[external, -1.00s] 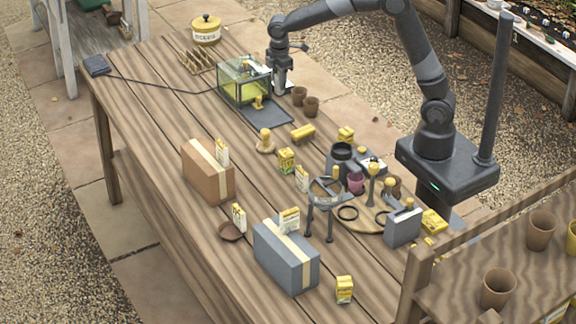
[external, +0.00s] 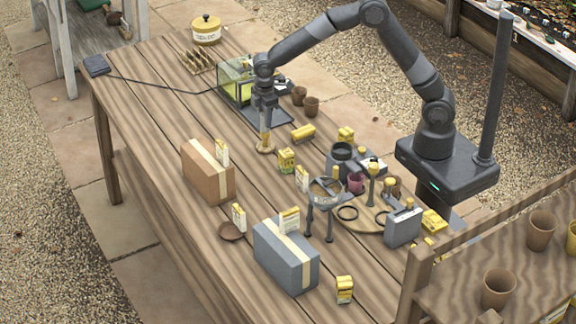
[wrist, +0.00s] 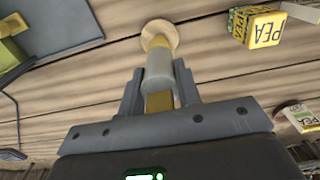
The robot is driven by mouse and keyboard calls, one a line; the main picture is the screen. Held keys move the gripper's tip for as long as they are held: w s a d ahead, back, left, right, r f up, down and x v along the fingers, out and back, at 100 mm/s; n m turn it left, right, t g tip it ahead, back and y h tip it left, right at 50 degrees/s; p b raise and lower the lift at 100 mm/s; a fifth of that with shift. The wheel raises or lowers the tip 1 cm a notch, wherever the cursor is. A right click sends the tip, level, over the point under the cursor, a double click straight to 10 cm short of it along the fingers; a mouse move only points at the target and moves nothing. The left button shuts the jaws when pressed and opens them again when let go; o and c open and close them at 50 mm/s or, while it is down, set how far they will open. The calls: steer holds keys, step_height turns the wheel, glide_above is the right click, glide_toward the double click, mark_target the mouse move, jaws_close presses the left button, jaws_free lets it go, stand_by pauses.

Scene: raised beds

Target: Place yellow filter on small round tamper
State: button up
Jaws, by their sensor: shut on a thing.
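My gripper (external: 265,104) points down over the small round tamper (external: 265,149), a pale round wooden base with a yellowish upright part, standing on the wooden table. In the wrist view the jaws (wrist: 159,100) are shut on the yellow filter (wrist: 158,102), a yellow piece with a pale grey cylinder at its far end. The tamper's round base (wrist: 161,27) shows just beyond the filter, in line with it. The filter hides much of the tamper's upright part. I cannot tell whether the two touch.
A glass tank (external: 231,91) stands behind the gripper. A brown box (external: 206,178) is at front left. Bare planks lie left of the tamper.

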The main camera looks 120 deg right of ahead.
steer(key=o, duration=0.9)
steer(key=shift+o, duration=0.2)
step_height(320, 180, up, 12)
steer(key=shift+f, duration=0.1)
steer(key=s+a+r+t+h, duration=0.1)
steer(key=s+a+r, duration=0.35)
steer(key=a, duration=0.55)
steer(key=s+a+r+t, duration=0.1)
steer(key=s+a+r, duration=0.35)
steer(key=a, duration=0.45)
steer(key=s+a+f+t, duration=0.1)
steer(key=s+a, duration=0.5)
steer(key=s, duration=0.2)
steer(key=s+a+f+t+y, duration=0.1)
steer(key=s+a+t, duration=0.1)
steer(key=s+a, duration=0.5)
steer(key=shift+s+f+t, duration=0.25)
steer(key=shift+s+t, duration=0.05)
steer(key=shift+s, duration=0.7)
